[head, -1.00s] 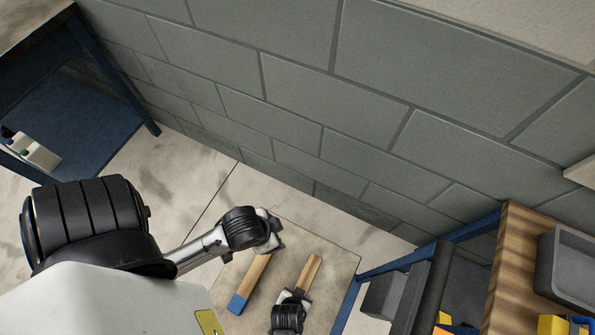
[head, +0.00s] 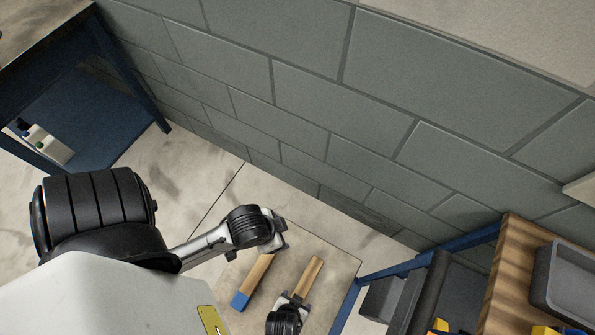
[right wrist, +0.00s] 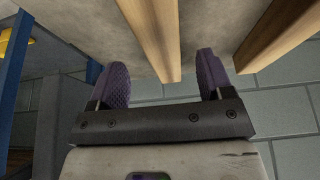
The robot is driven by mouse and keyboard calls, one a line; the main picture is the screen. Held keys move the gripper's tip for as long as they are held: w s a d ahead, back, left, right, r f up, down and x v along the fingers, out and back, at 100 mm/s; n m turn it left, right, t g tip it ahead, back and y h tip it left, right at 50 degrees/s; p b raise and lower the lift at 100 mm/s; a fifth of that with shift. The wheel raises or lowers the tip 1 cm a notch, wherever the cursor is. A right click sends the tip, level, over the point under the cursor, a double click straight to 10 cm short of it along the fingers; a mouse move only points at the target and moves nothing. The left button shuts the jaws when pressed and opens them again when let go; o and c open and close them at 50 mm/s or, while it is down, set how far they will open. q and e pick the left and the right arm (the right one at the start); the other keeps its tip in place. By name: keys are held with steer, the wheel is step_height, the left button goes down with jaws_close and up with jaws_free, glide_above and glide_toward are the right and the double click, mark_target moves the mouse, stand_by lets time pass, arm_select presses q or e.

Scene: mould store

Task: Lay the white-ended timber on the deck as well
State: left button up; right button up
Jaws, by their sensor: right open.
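Two bare timbers lie side by side on the pale deck (head: 340,272) in the head view. The left one (head: 259,272) has a blue near end. The right one (head: 313,270) shows plain wood at its far part; its near end is hidden under my right gripper (head: 296,297), so no white end shows. In the right wrist view my right gripper (right wrist: 164,85) is open, its purple pads on either side of this timber (right wrist: 155,35) and apart from it. The blue-ended timber (right wrist: 280,32) is to the right there. My left gripper (head: 279,238) is near the blue-ended timber's far end; its jaws are unclear.
A block wall (head: 300,90) runs behind the deck. A blue-legged, wood-topped bench (head: 503,270) with a grey tray (head: 565,280) stands close on the right, grey bins beside it. A blue shelf unit (head: 95,125) stands at far left. Floor between is clear.

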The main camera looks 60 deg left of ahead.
steer(key=p+v, duration=0.2)
steer(key=v, duration=0.3)
steer(key=shift+s+r, duration=0.1)
steer(key=shift+r, duration=0.2)
steer(key=shift+s+d+r, duration=0.1)
steer(key=shift+d+r, duration=0.05)
steer(key=shift+r, duration=0.05)
